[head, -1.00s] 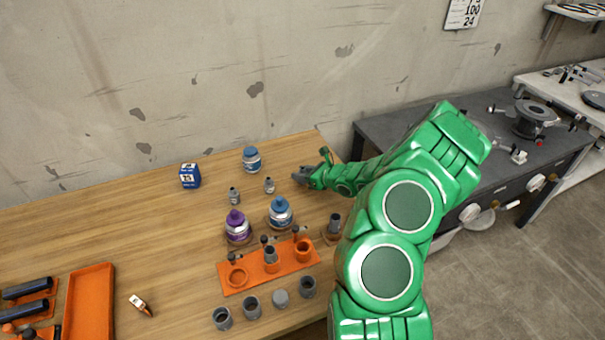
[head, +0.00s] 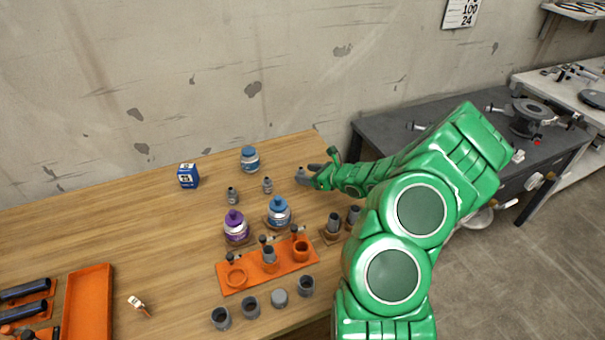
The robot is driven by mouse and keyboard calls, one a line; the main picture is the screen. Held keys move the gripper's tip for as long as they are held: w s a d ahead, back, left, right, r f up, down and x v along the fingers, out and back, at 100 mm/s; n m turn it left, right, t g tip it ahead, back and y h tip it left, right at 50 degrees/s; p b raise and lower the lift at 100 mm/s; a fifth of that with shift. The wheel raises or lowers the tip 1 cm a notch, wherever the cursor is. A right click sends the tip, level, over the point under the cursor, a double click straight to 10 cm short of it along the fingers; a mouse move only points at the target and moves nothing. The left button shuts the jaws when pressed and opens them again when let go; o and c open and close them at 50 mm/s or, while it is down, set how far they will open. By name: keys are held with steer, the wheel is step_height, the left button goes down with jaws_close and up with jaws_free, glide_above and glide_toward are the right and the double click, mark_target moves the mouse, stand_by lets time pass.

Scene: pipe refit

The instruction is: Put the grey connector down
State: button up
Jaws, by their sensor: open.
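My gripper (head: 307,174) is open over the back right part of the wooden table, low near the surface. A small light grey shape shows at its fingertips; I cannot tell whether it is a connector or part of a finger. Two upright grey connectors stand to the front right of the gripper, one on a wooden pad (head: 333,223) and one closer to my arm (head: 354,215). Another grey connector (head: 268,254) stands in the orange holder (head: 234,291). Several grey cylindrical fittings (head: 307,286) stand in a row along the front edge.
An orange tray (head: 88,303) lies at left. A dark workbench (head: 393,146) is at right. The table's back left is clear.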

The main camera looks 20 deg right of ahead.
steer(key=v, duration=0.8)
steer(key=shift+s+d, duration=0.1)
steer(key=s+a+r+n+g+y, duration=0.2)
steer(key=a+r+n+g+y, duration=0.2)
steer(key=a+r+n, duration=0.95)
steer(key=s+a+r+n+g, duration=0.2)
steer(key=s+a+r+g, duration=0.1)
steer(key=s+a, duration=0.3)
steer(key=s+a+r+n+g, duration=0.2)
steer(key=s+a+n, duration=0.15)
steer(key=a, duration=0.55)
steer(key=s+a+r+n+g+h, duration=0.1)
steer(key=s+n+g+h, duration=0.15)
steer(key=s, duration=0.55)
steer(key=s+a+r+n+g+h, duration=0.15)
steer(key=s+n, duration=0.25)
steer(key=s, duration=0.4)
steer(key=s+d+r+n+h, duration=0.2)
steer(key=s+d+n+h, duration=0.2)
steer(key=s, duration=0.8)
steer(key=d+h, duration=0.2)
steer(key=d, duration=0.2)
steer(key=shift+d+g+h, duration=0.3)
steer(key=shift+d+h, duration=0.05)
steer(key=shift+h, duration=0.05)
